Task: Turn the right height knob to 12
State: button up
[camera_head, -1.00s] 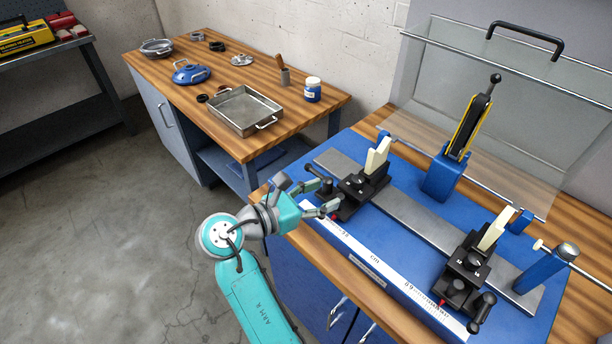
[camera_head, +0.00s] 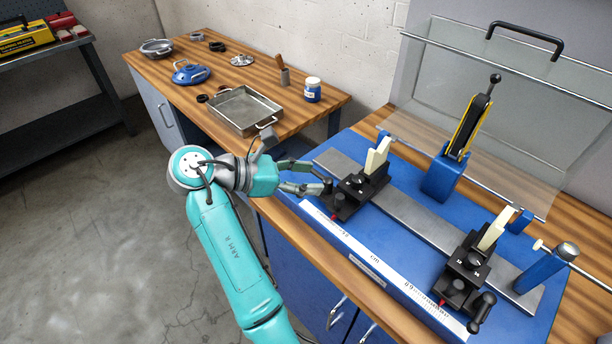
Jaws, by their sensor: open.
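The right support (camera_head: 466,270) is a black block with a cream upright (camera_head: 496,228), standing on the grey rail at the lower right. A small dark knob with pale marks (camera_head: 473,260) sits on its top; its setting is too small to read. My gripper (camera_head: 324,180) is open at the matching left support (camera_head: 352,190), far to the left of the right support. Its fingers are beside the left support's near-left side, where they hide part of that support's handle. I cannot tell whether they touch it.
The blue balancing base (camera_head: 400,262) carries a ruler strip along its front. A blue post with a yellow-black lever (camera_head: 462,150) stands behind the rail, before a clear raised guard (camera_head: 500,90). A second wooden bench at the back left holds a metal tray (camera_head: 243,110).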

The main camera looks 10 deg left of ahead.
aim_at(473, 261)
jog(key=k+j, duration=0.15)
jog(key=j, duration=0.15)
jog(key=k+j, duration=0.1)
jog(key=j, duration=0.25)
jog(key=k+j, duration=0.15)
jog(key=j, duration=0.15)
jog(key=k+j, duration=0.1)
jog(key=j, duration=0.25)
